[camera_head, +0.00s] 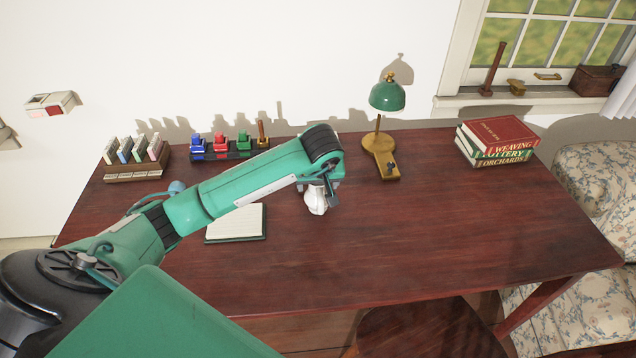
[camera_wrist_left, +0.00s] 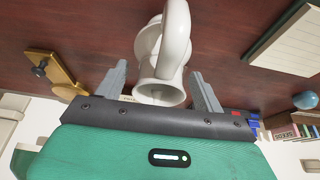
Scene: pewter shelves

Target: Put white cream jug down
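The white cream jug (camera_head: 315,202) shows below my left gripper (camera_head: 322,184) in the head view, over the middle of the dark red table (camera_head: 400,230). In the left wrist view the white cream jug (camera_wrist_left: 150,42) is between the two grey fingers of my left gripper (camera_wrist_left: 158,80), with its curved handle towards the top. Narrow gaps show between the fingers and the jug, so the gripper looks open around it. The jug's base is not clear enough to tell whether it rests on the table. My right gripper is not in view.
A notepad (camera_head: 236,225) lies left of the jug. A green lamp (camera_head: 387,97) stands behind it, right of the coloured stamps (camera_head: 220,147) and a small rack (camera_head: 137,170). Books (camera_head: 497,143) are stacked at the back right. The table's front and right are clear.

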